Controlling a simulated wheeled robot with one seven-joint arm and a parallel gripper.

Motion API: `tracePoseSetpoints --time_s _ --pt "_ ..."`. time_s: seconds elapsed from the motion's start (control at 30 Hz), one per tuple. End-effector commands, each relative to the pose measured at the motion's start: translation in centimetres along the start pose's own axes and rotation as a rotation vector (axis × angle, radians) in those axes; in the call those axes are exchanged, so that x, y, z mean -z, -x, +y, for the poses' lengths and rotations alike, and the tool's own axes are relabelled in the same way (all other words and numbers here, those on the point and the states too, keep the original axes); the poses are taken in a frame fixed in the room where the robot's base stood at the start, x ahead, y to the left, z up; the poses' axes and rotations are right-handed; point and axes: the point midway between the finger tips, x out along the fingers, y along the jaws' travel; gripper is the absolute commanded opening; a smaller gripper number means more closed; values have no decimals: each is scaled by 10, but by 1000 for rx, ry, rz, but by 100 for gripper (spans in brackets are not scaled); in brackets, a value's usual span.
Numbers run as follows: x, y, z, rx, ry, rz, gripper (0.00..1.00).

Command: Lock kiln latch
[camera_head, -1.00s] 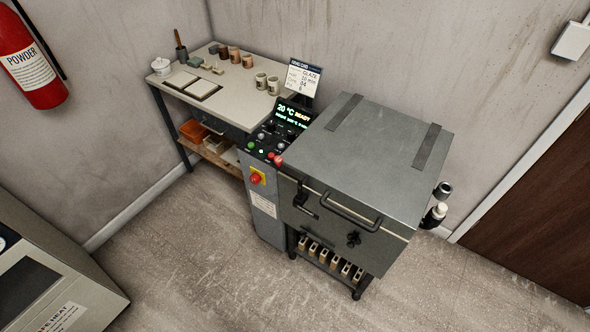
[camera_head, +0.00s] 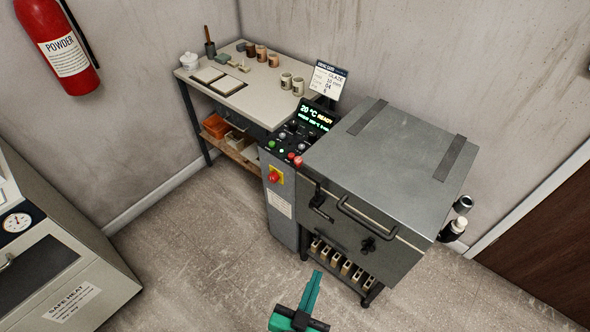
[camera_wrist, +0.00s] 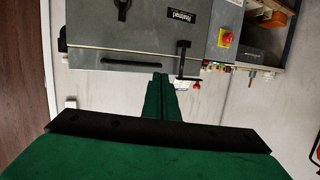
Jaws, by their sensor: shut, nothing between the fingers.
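The grey kiln (camera_head: 330,235) stands in the middle right of the head view with its lid (camera_head: 385,145) down. A black latch (camera_head: 320,205) sits at the left of its front, by the lid seam. A black bar handle (camera_head: 372,216) runs to its right, and a black knob (camera_head: 369,244) is lower down. In the wrist view the kiln appears upside down, with the latch (camera_wrist: 183,58) close past the fingertips. My green gripper (camera_head: 314,290) is shut and empty, low in front of the kiln, apart from the latch. It also shows in the wrist view (camera_wrist: 161,78).
A control panel with a red stop button (camera_head: 274,177) adjoins the kiln's left side. A worktable (camera_head: 240,100) with small pots stands behind left. A grey cabinet (camera_head: 75,250) with a gauge stands at left. The floor (camera_head: 190,230) between is clear.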

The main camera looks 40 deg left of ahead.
Motion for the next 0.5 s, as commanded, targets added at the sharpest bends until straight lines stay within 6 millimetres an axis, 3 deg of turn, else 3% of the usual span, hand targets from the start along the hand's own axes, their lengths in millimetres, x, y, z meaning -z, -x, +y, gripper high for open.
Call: tracePoseSetpoints --time_s 0.03,0.2,0.5 --pt "11 -16 -13 24 6 12 0" --pt "38 -59 -55 81 28 16 0" --pt "95 -106 -122 135 62 34 0"
